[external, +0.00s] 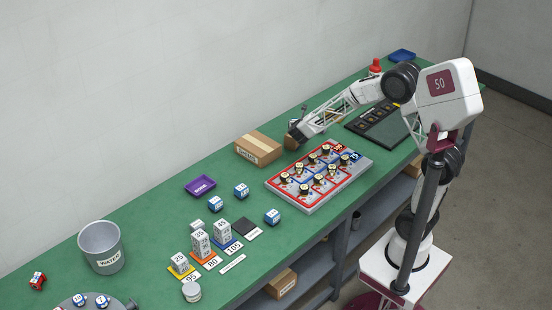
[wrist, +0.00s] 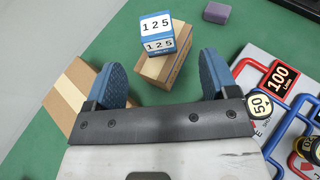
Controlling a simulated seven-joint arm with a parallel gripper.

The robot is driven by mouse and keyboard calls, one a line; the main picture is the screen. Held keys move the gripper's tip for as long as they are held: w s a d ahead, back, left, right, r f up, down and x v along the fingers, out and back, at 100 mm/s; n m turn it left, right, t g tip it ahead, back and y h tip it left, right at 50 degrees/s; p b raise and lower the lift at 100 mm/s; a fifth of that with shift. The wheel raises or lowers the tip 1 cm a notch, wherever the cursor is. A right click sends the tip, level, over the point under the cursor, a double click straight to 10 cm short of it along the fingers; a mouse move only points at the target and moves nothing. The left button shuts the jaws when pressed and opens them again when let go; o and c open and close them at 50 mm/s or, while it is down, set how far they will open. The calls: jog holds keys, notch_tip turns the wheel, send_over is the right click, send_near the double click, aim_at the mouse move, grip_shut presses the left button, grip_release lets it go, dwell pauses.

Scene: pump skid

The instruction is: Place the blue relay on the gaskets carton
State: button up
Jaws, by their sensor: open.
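A blue block with white faces marked 125 (wrist: 157,32), seemingly the blue relay, rests on a small brown carton (wrist: 153,70) in the wrist view. My gripper (wrist: 162,68) is open; its blue finger pads stand to either side of the small carton, apart from the block. In the external view my gripper (external: 297,135) is low over the bench, and the small carton (external: 291,142) shows partly beneath it. A larger taped carton (external: 259,147) lies to its left; its label is too small to read. I cannot tell which carton is the gaskets one.
A grey tray with red and blue outlines and several valve-like pieces (external: 318,175) stands close to the right of my gripper. A purple tray (external: 200,186) and several blue-and-white cubes (external: 241,191) lie nearer. A purple-grey block (wrist: 217,12) lies beyond the small carton.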

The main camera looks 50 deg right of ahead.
jog(key=s+d+r+m+g+y, duration=0.1)
jog(key=s+r+m+g, duration=0.1)
jog(key=s+r+m, duration=0.45)
jog(key=s+d+r+m+g, duration=0.1)
jog(key=s+m+g, duration=0.15)
jog(key=s, duration=0.65)
jog(key=s+r+m+g+y, duration=0.1)
jog(key=s+r+m, duration=0.2)
jog(key=s+m, duration=0.4)
jog(key=s+a+m+y, duration=0.2)
jog(key=s+a+m, duration=0.1)
jog(key=s, duration=0.4)
jog(key=s+a+r+m+g+y, duration=0.1)
jog(key=s+a+m+y, duration=0.1)
jog(key=s, duration=0.6)
jog(key=s+a+m+y, duration=0.3)
jog(key=s+m, duration=0.2)
jog(key=s, duration=0.2)
jog(key=shift+s+a+r+m+y, duration=0.3)
jog(key=shift+s+a+r, duration=0.05)
